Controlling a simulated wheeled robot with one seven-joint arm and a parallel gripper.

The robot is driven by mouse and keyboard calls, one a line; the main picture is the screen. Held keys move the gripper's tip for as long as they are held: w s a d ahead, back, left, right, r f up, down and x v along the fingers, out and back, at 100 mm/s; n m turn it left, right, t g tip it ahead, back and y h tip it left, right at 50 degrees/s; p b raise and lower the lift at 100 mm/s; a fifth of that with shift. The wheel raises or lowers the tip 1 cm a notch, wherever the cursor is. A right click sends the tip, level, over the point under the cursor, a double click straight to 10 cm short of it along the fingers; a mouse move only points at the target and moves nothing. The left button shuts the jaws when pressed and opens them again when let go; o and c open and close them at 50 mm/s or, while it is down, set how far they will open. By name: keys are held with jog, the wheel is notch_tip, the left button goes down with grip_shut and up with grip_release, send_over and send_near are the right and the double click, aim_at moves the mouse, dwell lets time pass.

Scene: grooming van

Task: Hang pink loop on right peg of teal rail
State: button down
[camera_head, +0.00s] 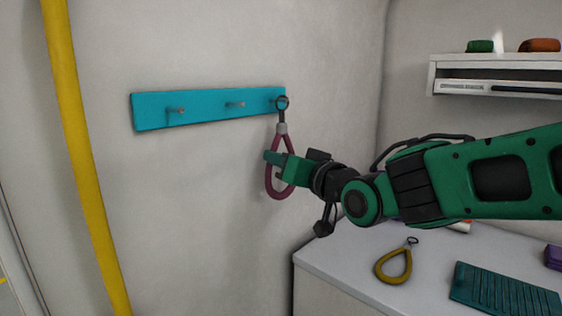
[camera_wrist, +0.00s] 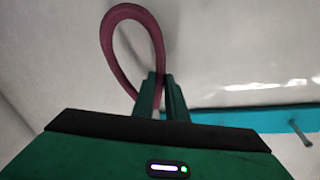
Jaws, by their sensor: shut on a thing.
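The teal rail (camera_head: 205,108) is fixed to the wall and carries a left peg (camera_head: 176,110), a middle peg (camera_head: 236,104) and a right peg (camera_head: 273,100). My gripper (camera_head: 276,160) is shut on the pink loop (camera_head: 279,188), below the right end of the rail. The loop's dark ring (camera_head: 282,102) overlaps the right peg in the head view; I cannot tell whether the peg passes through it. In the wrist view, the pink loop (camera_wrist: 131,12) curves out from between my fingers (camera_wrist: 162,92), and part of the teal rail (camera_wrist: 245,119) shows with one peg (camera_wrist: 299,132).
A yellow loop (camera_head: 393,268) and a teal slatted mat (camera_head: 505,290) lie on the white counter (camera_head: 335,262) at lower right. A wall shelf (camera_head: 500,62) holds a green and an orange item. A yellow pole (camera_head: 75,150) stands at left. The wall below the rail is clear.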

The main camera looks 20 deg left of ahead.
dwell(0.4)
jog(key=c, duration=1.7)
grip_release()
